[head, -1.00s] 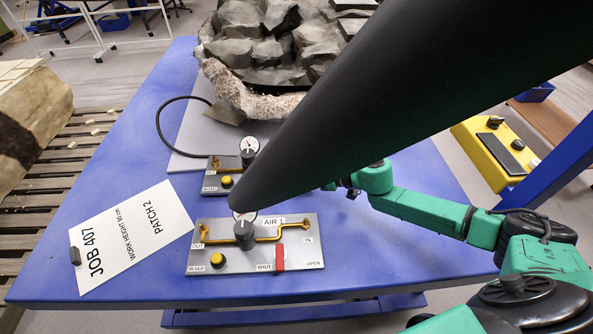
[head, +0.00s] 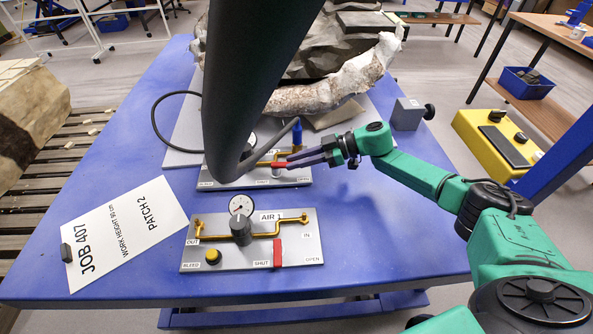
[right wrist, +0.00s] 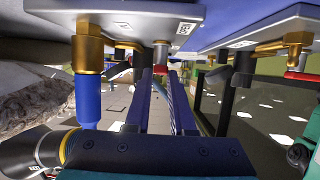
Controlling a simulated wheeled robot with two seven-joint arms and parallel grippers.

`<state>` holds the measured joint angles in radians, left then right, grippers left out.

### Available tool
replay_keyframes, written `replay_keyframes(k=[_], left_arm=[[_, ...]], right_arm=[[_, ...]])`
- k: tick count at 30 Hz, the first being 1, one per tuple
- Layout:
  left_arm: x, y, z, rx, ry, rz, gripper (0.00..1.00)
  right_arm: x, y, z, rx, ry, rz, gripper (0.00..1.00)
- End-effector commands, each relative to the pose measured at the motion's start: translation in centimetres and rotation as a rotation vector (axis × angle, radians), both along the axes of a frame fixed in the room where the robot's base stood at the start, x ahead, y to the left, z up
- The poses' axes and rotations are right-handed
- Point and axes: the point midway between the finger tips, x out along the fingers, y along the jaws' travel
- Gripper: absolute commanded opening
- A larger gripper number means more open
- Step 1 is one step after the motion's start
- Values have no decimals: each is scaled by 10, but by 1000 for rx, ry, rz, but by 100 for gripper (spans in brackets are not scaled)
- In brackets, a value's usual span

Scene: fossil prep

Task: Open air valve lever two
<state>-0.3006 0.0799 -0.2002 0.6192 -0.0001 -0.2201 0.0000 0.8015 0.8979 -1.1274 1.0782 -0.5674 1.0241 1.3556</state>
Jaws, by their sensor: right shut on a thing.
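The rear valve panel (head: 230,183), behind the one marked AIR 1, is partly hidden by a black tube. Its red lever (head: 279,165) lies roughly level, beside the yellow pipe. My right gripper (head: 291,162) comes in from the right and is shut on this red lever. In the right wrist view, the gripper's two dark fingers (right wrist: 161,80) reach up to a red part (right wrist: 161,43) under a panel. The exact hold is hard to see there. My left gripper is not in view.
The AIR 1 panel (head: 310,243) stands in front, its red lever (head: 278,252) on the SHUT side. The black tube (head: 235,85) crosses above the table. A fossil block (head: 320,95) lies behind. A JOB 407 sheet (head: 125,230) lies at left.

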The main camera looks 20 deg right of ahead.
Motion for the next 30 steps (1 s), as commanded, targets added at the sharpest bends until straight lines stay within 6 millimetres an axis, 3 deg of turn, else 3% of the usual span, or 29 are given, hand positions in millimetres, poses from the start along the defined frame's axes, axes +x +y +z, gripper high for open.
replay_keyframes(k=[1,3,14,15,16,17,26,30], left_arm=[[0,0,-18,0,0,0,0],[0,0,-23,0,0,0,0],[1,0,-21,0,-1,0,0],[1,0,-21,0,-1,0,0],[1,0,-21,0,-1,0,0],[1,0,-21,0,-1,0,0],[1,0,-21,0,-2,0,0],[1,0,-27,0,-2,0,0]], right_arm=[[5,0,-8,1,-7,27,0],[5,-1,-6,1,-4,63,0],[4,-1,0,-1,1,88,0],[4,-1,0,-1,2,88,38],[4,-1,0,-1,2,88,49],[4,-1,0,-1,2,88,52],[4,-3,0,0,1,86,52],[1,-18,5,-1,0,82,52]])
